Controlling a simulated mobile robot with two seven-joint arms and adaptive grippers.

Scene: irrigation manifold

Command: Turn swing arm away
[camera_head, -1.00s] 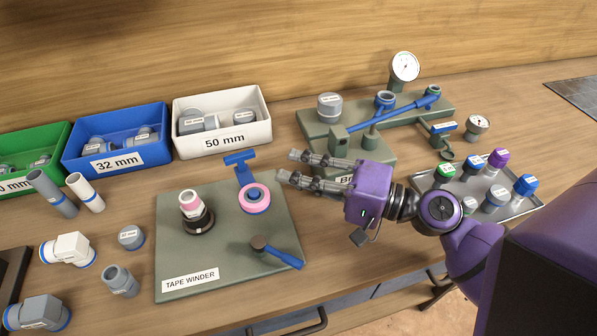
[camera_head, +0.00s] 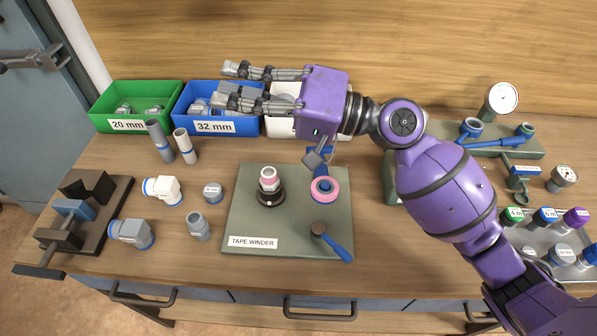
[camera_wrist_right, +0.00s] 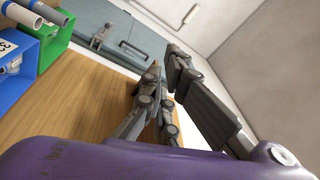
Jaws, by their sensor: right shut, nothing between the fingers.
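The tape winder's green plate (camera_head: 260,220) lies on the bench in the head view. At its back right, a blue arm (camera_head: 321,155) carries a pink tape roll (camera_head: 332,195). My right wrist partly hides this blue arm. A dark round holder (camera_head: 271,197) with a pink-wrapped fitting stands on the plate, left of the roll. A blue-handled crank (camera_head: 338,247) lies at the front right. My right gripper (camera_head: 230,84) is shut and empty, above the bins and pointing left, behind the winder. Its fingers also show in the wrist view (camera_wrist_right: 162,75). My left gripper is not seen.
Green (camera_head: 112,125), blue (camera_head: 185,125) and white (camera_head: 278,127) bins stand along the back. Loose pipes and fittings lie left of the plate, near a dark clamp block (camera_head: 107,228). A gauge stand (camera_head: 530,148) and a tray (camera_head: 530,233) of capped parts are right.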

